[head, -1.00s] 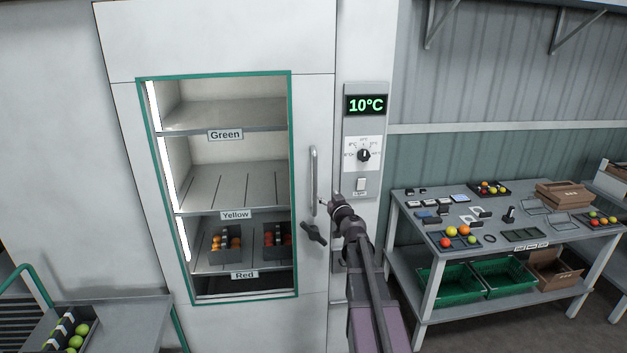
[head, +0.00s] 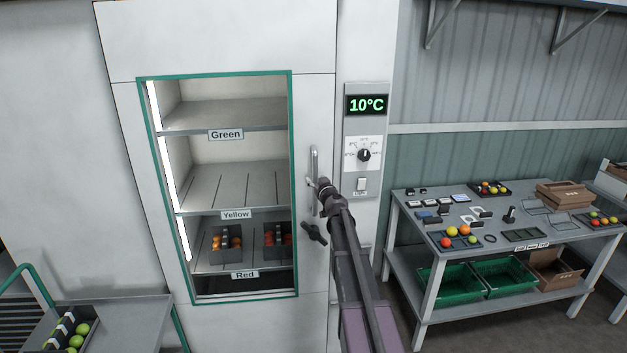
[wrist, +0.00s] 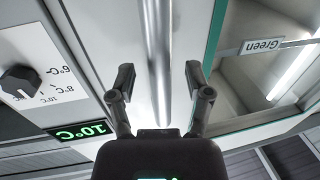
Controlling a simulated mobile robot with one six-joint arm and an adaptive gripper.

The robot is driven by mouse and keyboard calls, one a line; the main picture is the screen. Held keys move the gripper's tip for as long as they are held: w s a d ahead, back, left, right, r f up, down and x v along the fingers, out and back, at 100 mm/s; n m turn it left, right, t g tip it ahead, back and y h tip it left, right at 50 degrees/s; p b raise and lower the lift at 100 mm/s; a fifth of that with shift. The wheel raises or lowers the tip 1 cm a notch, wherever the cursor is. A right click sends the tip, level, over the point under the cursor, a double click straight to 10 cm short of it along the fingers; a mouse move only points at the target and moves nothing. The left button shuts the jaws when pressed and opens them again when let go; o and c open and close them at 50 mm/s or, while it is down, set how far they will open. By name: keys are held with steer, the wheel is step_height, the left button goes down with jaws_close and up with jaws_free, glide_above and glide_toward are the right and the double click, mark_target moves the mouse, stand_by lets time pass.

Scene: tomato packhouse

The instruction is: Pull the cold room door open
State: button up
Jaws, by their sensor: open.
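The cold room door (head: 316,110) is white with a green-framed window and looks closed. Its vertical grey bar handle (head: 314,160) is on the door's right side. A dark latch lever (head: 314,233) sits below the handle. My gripper (head: 315,184) is at the lower part of the handle in the head view. In the wrist view, my gripper (wrist: 158,80) is open, with one finger on each side of the handle (wrist: 155,50). Neither finger clearly touches the bar.
A control panel (head: 366,180) with a 10°C display and a dial is right of the door. A grey table (head: 408,212) with trays and small items stands at the right. A cart (head: 135,325) with a tray of green tomatoes stands at the lower left.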

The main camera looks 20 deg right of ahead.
steer(key=shift+w, duration=0.75)
